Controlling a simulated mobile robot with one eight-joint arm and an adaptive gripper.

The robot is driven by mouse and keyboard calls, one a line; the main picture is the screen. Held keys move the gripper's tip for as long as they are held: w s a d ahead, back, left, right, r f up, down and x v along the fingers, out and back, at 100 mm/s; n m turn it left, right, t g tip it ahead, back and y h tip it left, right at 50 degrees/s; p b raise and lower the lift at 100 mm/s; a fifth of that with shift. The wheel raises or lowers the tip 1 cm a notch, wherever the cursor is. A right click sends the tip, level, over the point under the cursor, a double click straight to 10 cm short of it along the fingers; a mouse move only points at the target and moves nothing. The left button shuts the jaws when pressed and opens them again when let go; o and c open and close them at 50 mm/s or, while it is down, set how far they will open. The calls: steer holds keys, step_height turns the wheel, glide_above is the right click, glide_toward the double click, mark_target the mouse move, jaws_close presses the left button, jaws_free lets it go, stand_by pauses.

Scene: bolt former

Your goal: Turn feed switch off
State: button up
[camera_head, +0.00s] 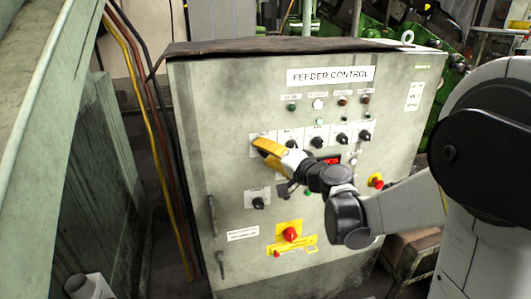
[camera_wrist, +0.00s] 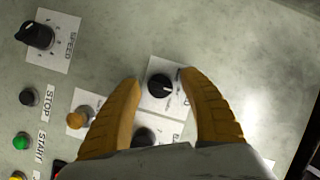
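My gripper (camera_head: 262,150) is at the upper left of the grey cabinet front, over the left end of a row of black rotary switches. In the wrist view its two yellow fingers (camera_wrist: 168,95) are spread apart, one on each side of a black rotary switch (camera_wrist: 160,87) on a white label plate. No contact with the knob is visible. The plate's text is too small to read, so I cannot confirm that this is the feed switch. In the head view my gripper hides this switch. The neighbouring switch (camera_wrist: 143,137) is partly hidden by my gripper.
The cabinet (camera_head: 225,115) is titled FEEDER CONTROL. More switches (camera_head: 342,139) continue rightward under indicator lamps. A speed knob (camera_wrist: 38,35) and a red emergency button (camera_head: 290,234) sit lower. A green metal wall (camera_head: 85,130) and yellow cable (camera_head: 152,150) stand left.

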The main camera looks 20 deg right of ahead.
steer(key=shift+s+d, duration=0.1)
steer(key=shift+s, duration=0.05)
steer(key=v, duration=1.1)
steer(key=shift+s, duration=0.4)
steer(key=shift+d, duration=0.1)
steer(key=s+a+f+n+g+h, duration=0.1)
steer(key=s+a+f+n+g, duration=0.45)
steer(key=s+a, duration=0.25)
steer(key=s+d+f+n+g+h, duration=0.2)
steer(key=s+h, duration=0.3)
steer(key=s, duration=0.5)
steer(key=shift+s+d+f+n, duration=0.35)
steer(key=shift+d+f, duration=0.25)
steer(key=shift+f, duration=0.05)
